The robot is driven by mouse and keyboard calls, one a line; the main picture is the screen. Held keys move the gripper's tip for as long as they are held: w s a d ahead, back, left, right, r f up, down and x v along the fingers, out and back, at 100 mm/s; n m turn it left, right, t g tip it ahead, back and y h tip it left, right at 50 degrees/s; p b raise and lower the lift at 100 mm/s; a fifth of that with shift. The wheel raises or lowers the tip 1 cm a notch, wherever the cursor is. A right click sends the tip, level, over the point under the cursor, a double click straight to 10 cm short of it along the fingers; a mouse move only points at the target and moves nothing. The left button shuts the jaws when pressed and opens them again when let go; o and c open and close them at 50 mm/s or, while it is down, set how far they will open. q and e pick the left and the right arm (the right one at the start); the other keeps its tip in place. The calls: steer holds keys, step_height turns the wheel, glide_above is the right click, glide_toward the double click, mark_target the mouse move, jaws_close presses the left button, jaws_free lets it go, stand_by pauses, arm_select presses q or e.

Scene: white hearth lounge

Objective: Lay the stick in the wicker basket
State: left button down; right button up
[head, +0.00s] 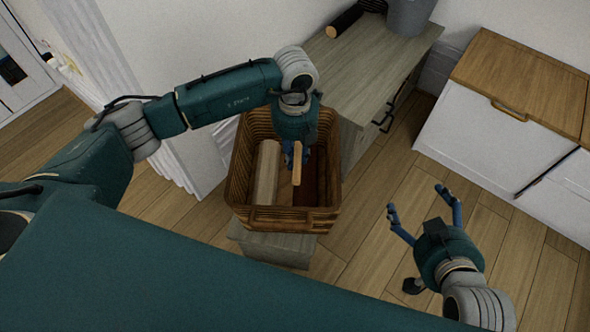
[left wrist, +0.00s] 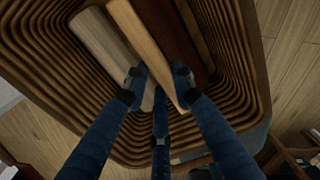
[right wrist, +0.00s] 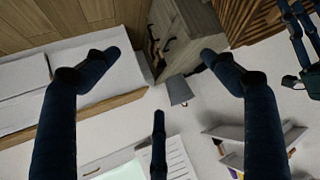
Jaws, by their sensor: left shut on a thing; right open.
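The wicker basket (head: 239,190) is brown, open-topped and stands upright below my left arm; its ribbed wall fills much of the left wrist view (left wrist: 50,75). My left gripper (head: 297,156) points down into the basket's mouth, shut on the light-brown stick (head: 297,168). In the left wrist view the stick (left wrist: 148,45) runs away from the fingers (left wrist: 160,84), over the basket's inside. I cannot tell whether it touches the contents. My right gripper (head: 418,203) is open and empty, right of the basket above the floor.
Inside the basket lie a pale log (head: 265,172) on the left and a dark reddish piece (left wrist: 165,22) on the right. The basket rests on a low grey-wood stand (head: 272,247). A wooden cabinet (head: 350,65) stands behind it. White units (head: 500,130) line the right. Floor between is clear.

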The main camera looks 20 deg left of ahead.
arm_select(q)
step_height(320, 180, down, 2)
steer(key=shift+f, duration=0.2)
step_height(320, 180, down, 4)
steer(key=shift+r+b, duration=0.1)
steer(key=shift+b, duration=0.6)
arm_select(e)
steer(key=w+a+r+t+y, duration=0.1)
steer(key=w+r+t, duration=0.3)
steer(key=r, duration=0.4)
steer(key=shift+w+a, duration=0.35)
steer(key=shift+a, duration=0.3)
steer(key=shift+t+y, duration=0.3)
steer(key=shift+w+r, duration=0.1)
steer(key=shift+r, duration=0.25)
arm_select(q)
steer(key=shift+f, duration=0.3)
arm_select(e)
steer(key=shift+a+r+t, duration=0.1)
steer(key=shift+r+t, duration=0.2)
steer(key=shift+r, duration=0.05)
arm_select(q)
steer(key=c, duration=1.5)
jaws_free()
steer(key=shift+o, duration=0.2)
arm_select(e)
steer(key=shift+w+a+r, duration=0.1)
steer(key=shift+w+r, duration=0.05)
steer(key=shift+r, duration=0.2)
